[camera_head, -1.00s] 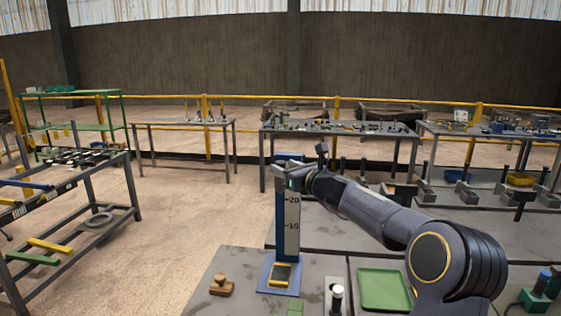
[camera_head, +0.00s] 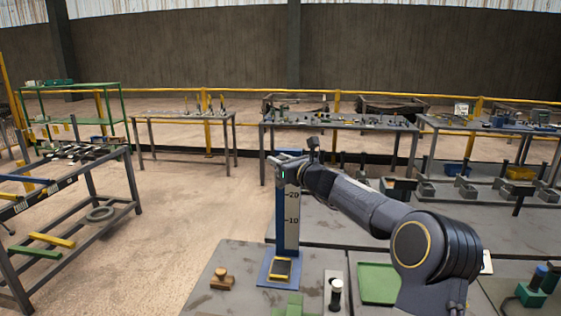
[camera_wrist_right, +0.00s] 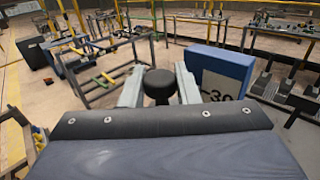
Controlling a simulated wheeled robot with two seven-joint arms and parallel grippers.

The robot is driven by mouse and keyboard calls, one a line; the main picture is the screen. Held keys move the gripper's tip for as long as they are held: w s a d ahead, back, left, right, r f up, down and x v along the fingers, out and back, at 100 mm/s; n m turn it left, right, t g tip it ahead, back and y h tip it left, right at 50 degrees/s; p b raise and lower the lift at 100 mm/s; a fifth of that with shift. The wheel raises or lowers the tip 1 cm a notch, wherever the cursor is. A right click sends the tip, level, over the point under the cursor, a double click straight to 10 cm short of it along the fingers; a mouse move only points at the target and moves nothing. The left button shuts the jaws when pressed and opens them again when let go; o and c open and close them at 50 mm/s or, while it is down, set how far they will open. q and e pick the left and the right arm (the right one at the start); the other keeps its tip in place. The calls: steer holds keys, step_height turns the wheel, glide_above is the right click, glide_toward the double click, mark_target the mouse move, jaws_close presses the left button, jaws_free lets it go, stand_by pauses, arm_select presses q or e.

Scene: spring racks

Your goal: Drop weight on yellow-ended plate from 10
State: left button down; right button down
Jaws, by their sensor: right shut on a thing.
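The blue stand (camera_head: 281,235) rises from a blue base on the grey bench, with a white scale marked 10 and 20. Its upper end also shows in the right wrist view (camera_wrist_right: 222,72), where a 30 mark is visible. The yellow-ended plate (camera_head: 281,268), dark in the middle, lies on the stand's base. My right gripper (camera_head: 287,158) is high beside the top of the scale, above the plate. In the right wrist view its pale fingers (camera_wrist_right: 160,88) are shut on a black round weight (camera_wrist_right: 159,84). My left gripper is out of view.
A wooden stamp-like block (camera_head: 222,278) and a white-topped cylinder (camera_head: 335,291) stand near the blue base. A green tray (camera_head: 377,283) lies to the right. A rack with coloured bars (camera_head: 70,195) is at the left.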

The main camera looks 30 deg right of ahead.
step_height(320, 180, down, 20)
steer(key=b, duration=1.9)
steer(key=shift+r, duration=0.1)
steer(key=c, duration=1.1)
jaws_free()
steer(key=shift+c, duration=0.2)
steer(key=shift+b, duration=0.3)
steer(key=s+b, duration=0.1)
steer(key=s, duration=0.6)
steer(key=shift+s+d+b, duration=0.35)
steer(key=shift+s, duration=0.05)
